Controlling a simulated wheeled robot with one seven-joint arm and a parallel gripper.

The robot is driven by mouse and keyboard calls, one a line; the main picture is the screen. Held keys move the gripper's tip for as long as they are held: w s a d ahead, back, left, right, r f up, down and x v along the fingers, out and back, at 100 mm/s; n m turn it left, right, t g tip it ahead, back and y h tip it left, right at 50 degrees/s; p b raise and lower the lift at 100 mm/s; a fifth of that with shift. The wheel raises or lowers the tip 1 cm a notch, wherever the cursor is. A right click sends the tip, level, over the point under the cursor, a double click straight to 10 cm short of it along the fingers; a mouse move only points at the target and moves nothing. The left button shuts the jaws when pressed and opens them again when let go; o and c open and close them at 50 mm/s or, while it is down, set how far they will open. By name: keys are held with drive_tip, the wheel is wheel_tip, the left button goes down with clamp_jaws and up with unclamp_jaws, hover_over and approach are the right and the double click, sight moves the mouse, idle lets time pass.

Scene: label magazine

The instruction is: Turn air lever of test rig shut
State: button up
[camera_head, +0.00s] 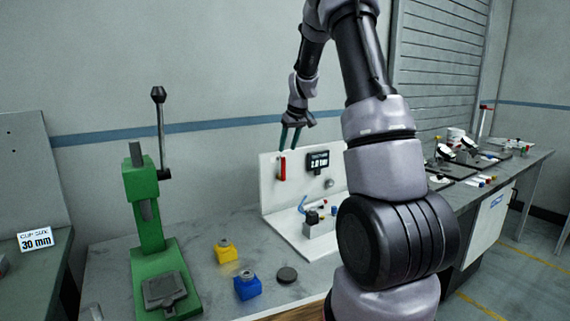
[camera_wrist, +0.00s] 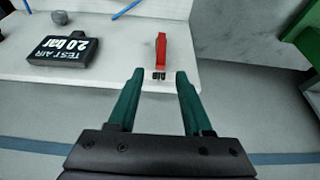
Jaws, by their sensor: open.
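The red air lever (camera_head: 282,168) stands upright on the back panel of the white test rig (camera_head: 274,200). In the wrist view the red lever (camera_wrist: 161,50) points away from my gripper, with a small dark-marked label (camera_wrist: 158,76) at its near end. My gripper (camera_head: 290,138) is above the lever, at the panel's top edge. In the wrist view my gripper (camera_wrist: 155,76) is open, with its green fingers on either side of the label end and nothing held. I cannot tell whether the fingers touch the panel. A black gauge display (camera_head: 317,160) reads 2.0 bar.
A green lever press (camera_head: 150,220) stands at the left of the grey bench. A yellow block (camera_head: 226,250), a blue block (camera_head: 247,286) and a dark round disc (camera_head: 287,275) lie in front of the rig. Another bench (camera_head: 510,165) with several small parts is at the right.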

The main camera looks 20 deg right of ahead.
sight(284, 159)
drive_tip(key=x, duration=0.8)
drive_tip(key=shift+a+f, duration=0.1)
drive_tip(key=shift+f, duration=0.2)
clamp_jaws()
idle(1.0)
